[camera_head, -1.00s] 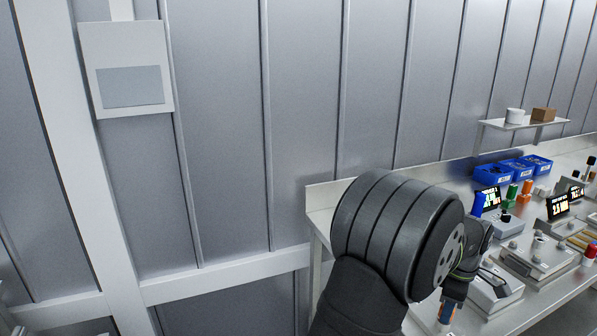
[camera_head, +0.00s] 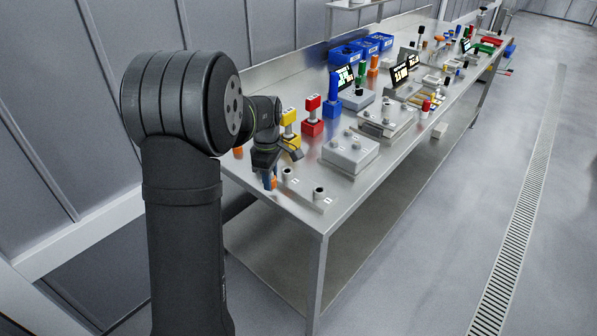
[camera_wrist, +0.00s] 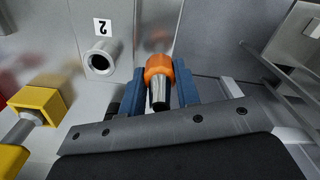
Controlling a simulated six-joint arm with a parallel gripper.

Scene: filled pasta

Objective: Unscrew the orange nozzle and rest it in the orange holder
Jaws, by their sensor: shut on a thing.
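The orange nozzle (camera_wrist: 158,68), with a metal and black tip, is between the blue fingers of my gripper (camera_wrist: 161,80) in the wrist view. My gripper is shut on it. In the head view my gripper (camera_head: 269,180) is low at the bench's near end, with a bit of orange at its fingers. The nozzle is over or beside the grey plate with the posts; whether it is seated on a post there is hidden. An orange block (camera_head: 238,152), probably the orange holder, shows only in part behind my arm.
Bare posts (camera_head: 318,193) stand right of my gripper; one is beside label 2 (camera_wrist: 101,62) in the wrist view. Yellow (camera_head: 289,130), red (camera_head: 312,124) and blue (camera_head: 332,105) holders with nozzles stand behind. A grey box (camera_head: 350,152) lies to the right.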

